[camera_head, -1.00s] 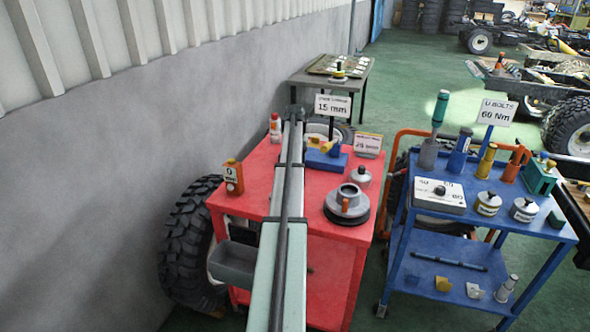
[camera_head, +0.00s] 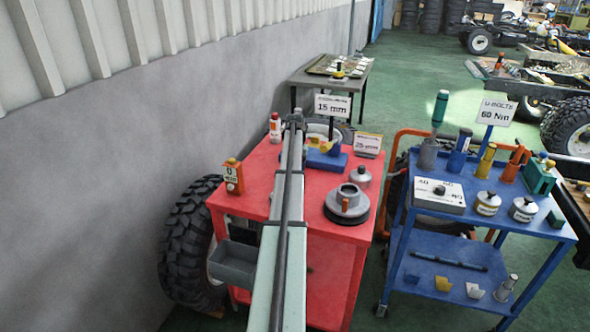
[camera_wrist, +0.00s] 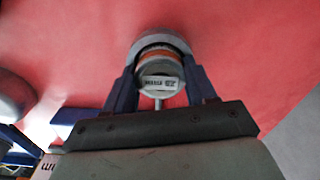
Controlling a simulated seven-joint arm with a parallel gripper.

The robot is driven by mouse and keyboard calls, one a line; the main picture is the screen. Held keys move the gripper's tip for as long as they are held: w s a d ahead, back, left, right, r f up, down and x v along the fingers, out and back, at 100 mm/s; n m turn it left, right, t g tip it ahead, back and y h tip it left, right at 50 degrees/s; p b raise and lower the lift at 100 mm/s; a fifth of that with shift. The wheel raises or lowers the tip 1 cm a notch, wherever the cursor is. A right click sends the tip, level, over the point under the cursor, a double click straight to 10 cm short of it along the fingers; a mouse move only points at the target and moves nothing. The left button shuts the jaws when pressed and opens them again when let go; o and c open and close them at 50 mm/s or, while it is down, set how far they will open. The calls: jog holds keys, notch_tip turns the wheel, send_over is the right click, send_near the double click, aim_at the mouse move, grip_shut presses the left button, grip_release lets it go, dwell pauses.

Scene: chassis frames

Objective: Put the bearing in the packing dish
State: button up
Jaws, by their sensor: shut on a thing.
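My gripper (camera_wrist: 158,90) shows in the wrist view, its two blue fingers shut on a round grey piece with an orange-brown band and a small white label, which looks like the bearing (camera_wrist: 157,64). The red cart top is behind it; I cannot tell whether they touch. In the head view my arm hides the gripper and the piece. A round grey dish with a dark rim, likely the packing dish (camera_head: 331,212), stands at the red cart's right front. A grey ring-shaped part and an orange piece show at its middle.
On the red cart (camera_head: 262,165) stand an orange box (camera_head: 233,176), a white-and-red bottle (camera_head: 275,128), a blue block (camera_head: 327,158), a lidded grey pot (camera_head: 361,177) and signs. A grey bin (camera_head: 233,263) hangs at its left front. A loaded blue cart (camera_head: 475,215) stands to the right.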

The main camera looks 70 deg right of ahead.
jog(key=shift+a+f, duration=0.15)
jog(key=shift+f, duration=0.45)
jog(key=o, duration=1.1)
jog(key=shift+o, duration=1.3)
jog(key=shift+r, duration=0.15)
notch_tip(320, 180, up, 13)
jog(key=shift+r, duration=0.1)
